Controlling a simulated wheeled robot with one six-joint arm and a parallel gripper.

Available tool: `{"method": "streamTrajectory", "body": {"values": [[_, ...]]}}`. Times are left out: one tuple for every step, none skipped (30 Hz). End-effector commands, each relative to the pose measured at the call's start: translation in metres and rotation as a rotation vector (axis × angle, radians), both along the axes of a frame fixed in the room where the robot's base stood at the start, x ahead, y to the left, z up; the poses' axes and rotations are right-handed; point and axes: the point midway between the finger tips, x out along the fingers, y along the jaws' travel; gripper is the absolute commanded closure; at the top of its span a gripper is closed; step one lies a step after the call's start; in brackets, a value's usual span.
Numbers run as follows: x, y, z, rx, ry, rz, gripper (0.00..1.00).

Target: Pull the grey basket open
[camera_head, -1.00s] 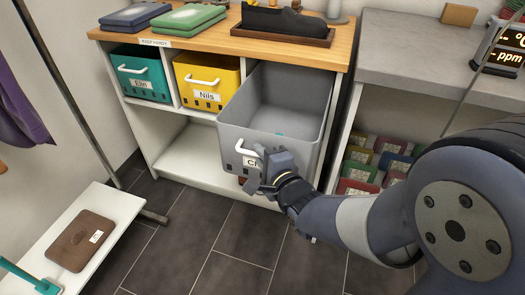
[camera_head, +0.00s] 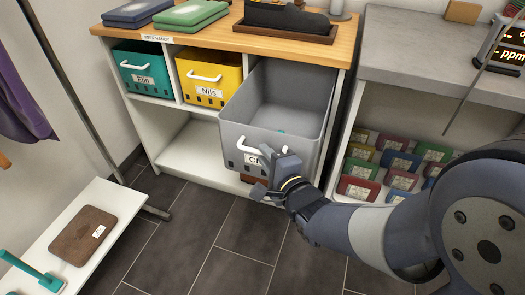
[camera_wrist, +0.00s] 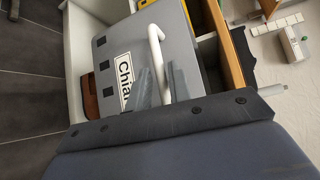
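My gripper (camera_head: 268,172) is at the right part of the handle. In the wrist view, the white handle (camera_wrist: 154,42) runs between the two fingers of my gripper (camera_wrist: 159,78). The fingers stand apart with a narrow gap beside the handle, so they look open around it.
A teal basket (camera_head: 143,82) and a yellow basket (camera_head: 222,75) sit in the shelf's other bays. A grey counter (camera_head: 420,65) with several coloured packets below stands right. A white bench (camera_head: 105,210) is at left. The dark tiled floor (camera_head: 235,240) between is clear.

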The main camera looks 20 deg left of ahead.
Motion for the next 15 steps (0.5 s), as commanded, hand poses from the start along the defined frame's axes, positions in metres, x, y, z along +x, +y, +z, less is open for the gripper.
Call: {"method": "streamTrajectory", "body": {"values": [[-0.008,-0.007,0.004,0.0,0.0,-0.001,0.8],[-0.012,-0.011,0.005,0.0,0.0,-0.001,0.8],[-0.018,-0.016,0.007,0.0,-0.001,-0.001,0.8],[-0.023,-0.02,0.007,0.0,0.0,-0.001,0.8],[-0.027,-0.024,0.008,0.0,-0.001,-0.002,0.8],[-0.033,-0.03,0.009,-0.001,0.0,-0.003,0.8],[-0.037,-0.033,0.01,-0.001,-0.001,-0.002,0.8],[-0.041,-0.036,0.01,-0.001,-0.001,-0.002,0.8],[-0.046,-0.04,0.011,0.0,0.0,-0.001,0.8],[-0.049,-0.043,0.012,0.0,-0.001,-0.002,0.8],[-0.051,-0.046,0.012,0.0,-0.001,-0.002,0.8],[-0.055,-0.049,0.012,-0.001,0.001,-0.002,0.8],[-0.057,-0.05,0.013,0.0,0.0,-0.002,0.8],[-0.059,-0.052,0.013,0.0,0.0,-0.001,0.8],[-0.061,-0.053,0.013,-0.001,0.001,-0.001,0.8]]}}
